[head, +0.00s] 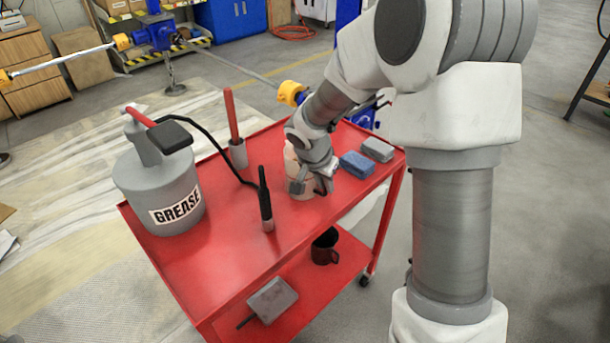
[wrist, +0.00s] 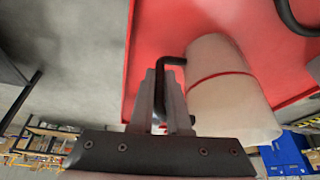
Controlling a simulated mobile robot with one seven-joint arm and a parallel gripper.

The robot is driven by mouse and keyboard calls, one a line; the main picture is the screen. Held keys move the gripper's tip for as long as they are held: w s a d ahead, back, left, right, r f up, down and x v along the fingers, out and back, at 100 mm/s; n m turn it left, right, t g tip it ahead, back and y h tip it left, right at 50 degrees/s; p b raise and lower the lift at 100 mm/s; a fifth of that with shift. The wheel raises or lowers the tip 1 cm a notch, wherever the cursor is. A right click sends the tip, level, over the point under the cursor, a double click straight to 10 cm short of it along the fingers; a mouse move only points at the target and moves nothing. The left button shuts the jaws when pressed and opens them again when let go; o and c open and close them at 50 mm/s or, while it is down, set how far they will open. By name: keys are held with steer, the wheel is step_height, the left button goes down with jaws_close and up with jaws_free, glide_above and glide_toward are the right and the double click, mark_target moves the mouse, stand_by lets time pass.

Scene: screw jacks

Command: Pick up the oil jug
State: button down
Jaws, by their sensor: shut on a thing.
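The oil jug (head: 292,172) is cream-coloured and stands on the red cart top, mostly hidden behind my gripper in the head view. In the wrist view the jug (wrist: 228,92) shows a thin red line around it and a black handle (wrist: 172,61) on its left side. My gripper (wrist: 162,95) is shut on this handle, with the fingers on either side of it. In the head view my gripper (head: 322,186) is at the jug's near right side. I cannot tell for sure whether the jug's base touches the cart.
The red cart (head: 215,255) also carries a grease bucket (head: 160,190), a red-handled tool (head: 233,130), a black-handled brush (head: 265,200), and blue (head: 357,164) and grey (head: 378,149) blocks. A dark mug (head: 325,246) and a grey box (head: 271,300) sit on the lower shelf.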

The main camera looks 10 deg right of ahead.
steer(key=shift+r, duration=0.1)
steer(key=shift+w+r, duration=0.1)
steer(key=shift+r, duration=0.4)
steer(key=r, duration=0.2)
steer(key=r+p, duration=0.1)
steer(key=shift+s+r, duration=0.3)
steer(key=s+d+r+p, duration=0.1)
steer(key=s+d+r, duration=0.1)
steer(key=s+r, duration=0.4)
steer(key=s, duration=0.5)
steer(key=shift+r+p, duration=0.15)
steer(key=shift+p, duration=0.15)
steer(key=w+a+f+n+t+y+p, duration=0.1)
steer(key=w+f+n+y+p, duration=0.2)
steer(key=n+p, duration=0.5)
steer(key=shift+w+a+f+n+p, duration=0.3)
steer(key=shift+w+f+p, duration=0.4)
steer(key=shift+f, duration=0.2)
